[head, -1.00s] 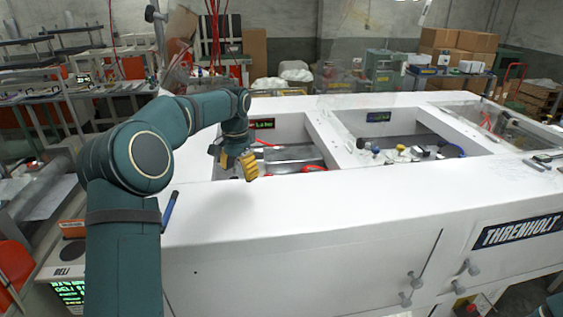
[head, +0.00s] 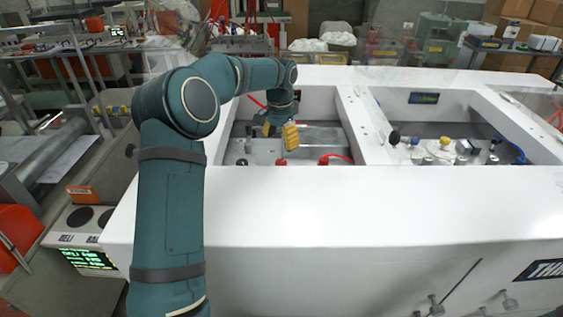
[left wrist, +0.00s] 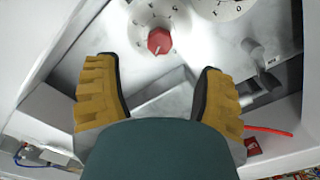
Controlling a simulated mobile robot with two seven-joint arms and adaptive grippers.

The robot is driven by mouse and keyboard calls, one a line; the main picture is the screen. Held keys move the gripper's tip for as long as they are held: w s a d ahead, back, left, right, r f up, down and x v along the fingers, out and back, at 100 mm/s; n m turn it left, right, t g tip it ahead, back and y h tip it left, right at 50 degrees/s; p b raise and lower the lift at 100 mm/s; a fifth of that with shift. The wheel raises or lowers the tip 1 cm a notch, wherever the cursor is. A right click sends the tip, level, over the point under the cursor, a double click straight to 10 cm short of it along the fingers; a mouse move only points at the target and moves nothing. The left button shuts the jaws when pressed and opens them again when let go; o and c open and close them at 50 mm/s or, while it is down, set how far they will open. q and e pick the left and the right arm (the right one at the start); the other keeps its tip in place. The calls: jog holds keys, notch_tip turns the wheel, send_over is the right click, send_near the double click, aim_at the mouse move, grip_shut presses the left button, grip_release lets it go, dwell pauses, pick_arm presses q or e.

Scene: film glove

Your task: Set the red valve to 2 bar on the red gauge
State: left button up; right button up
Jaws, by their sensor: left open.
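The red valve (left wrist: 160,41) is a small red knob with a pale pointer line, in the left wrist view. It sits on a white round scale with dark marks, too blurred to read. Part of a second white dial (left wrist: 222,6) shows at the top edge; I cannot tell whether it is the red gauge. My left gripper (left wrist: 157,72) is open, its two yellow fingers apart and empty, with the red knob beyond the tips and between their lines. In the head view the left gripper (head: 280,133) hangs over the left bay. My right gripper is not in view.
The white machine top (head: 330,200) has walls and a divider (head: 365,125) around the bays. A grey fitting (left wrist: 258,55) stands right of the knob. The middle bay holds several knobs, including a yellow-topped one (head: 444,141).

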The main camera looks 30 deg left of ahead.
aim_at(281, 162)
pick_arm(q)
notch_tip(281, 162, down, 9)
jog(key=shift+w+r, duration=0.1)
jog(key=shift+r, duration=0.05)
jog(key=shift+c, duration=0.2)
grip_shut()
